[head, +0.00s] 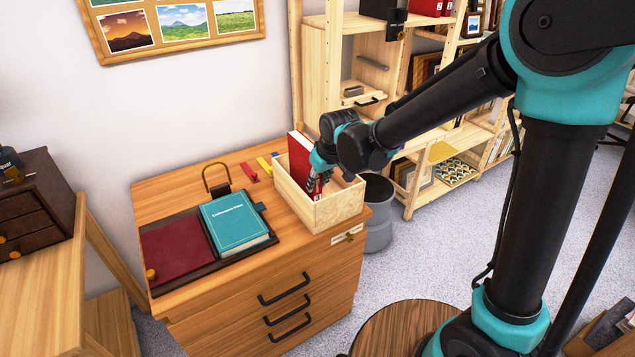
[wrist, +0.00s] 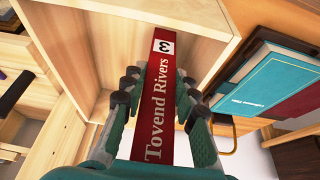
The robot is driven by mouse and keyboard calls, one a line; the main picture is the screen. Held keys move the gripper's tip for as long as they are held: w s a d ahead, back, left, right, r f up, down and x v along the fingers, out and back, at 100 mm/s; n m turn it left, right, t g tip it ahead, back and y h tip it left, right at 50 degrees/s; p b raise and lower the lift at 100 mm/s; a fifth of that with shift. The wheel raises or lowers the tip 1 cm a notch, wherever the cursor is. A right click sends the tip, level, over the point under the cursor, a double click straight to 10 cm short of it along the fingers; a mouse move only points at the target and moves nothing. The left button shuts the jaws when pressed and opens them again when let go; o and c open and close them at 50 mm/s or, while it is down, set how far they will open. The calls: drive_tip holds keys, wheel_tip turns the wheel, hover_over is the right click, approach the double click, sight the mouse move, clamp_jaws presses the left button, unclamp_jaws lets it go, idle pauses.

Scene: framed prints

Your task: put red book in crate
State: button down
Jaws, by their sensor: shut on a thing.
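The red book (head: 301,160) stands upright in the light wooden crate (head: 339,207), its upper part showing above the rim. In the wrist view its spine (wrist: 161,100) reads "Tovend Rivers" with a 3. My gripper (head: 318,183) is shut on the red book, with the fingers on both sides of the spine. The crate wall (wrist: 70,135) also shows in the wrist view around the book. The book's lower end is hidden, so I cannot tell whether it touches the crate floor.
The crate stands on a wooden drawer cabinet (head: 260,290). A grey bin (head: 378,225) stands right of the cabinet. A wooden shelf (head: 400,150) rises behind.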

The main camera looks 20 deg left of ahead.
drive_tip(key=c, duration=1.2)
unclamp_jaws()
drive_tip(key=v, duration=1.2)
drive_tip(key=w+d+f+m+h, duration=0.1)
drive_tip(key=d+f, duration=0.1)
drive_tip(key=d, duration=0.5)
drive_tip(key=w+d+f+m, duration=0.1)
drive_tip(key=d+f+m, duration=0.1)
drive_tip(key=d, duration=0.4)
drive_tip(key=s+d+f+m+h, duration=0.1)
drive_tip(key=s+d+f+m, duration=0.1)
drive_tip(key=d, duration=0.6)
drive_tip(key=s+d+f+m, duration=0.2)
drive_tip(key=s+d+f, duration=0.2)
drive_tip(key=d, duration=0.4)
drive_tip(key=s+d+f+m+t+h, duration=0.1)
drive_tip(key=s+d+f, duration=0.3)
drive_tip(key=d, duration=0.5)
drive_tip(key=shift+f+m+h, duration=0.25)
drive_tip(key=shift+m+h, duration=0.05)
drive_tip(key=shift+m, duration=0.6)
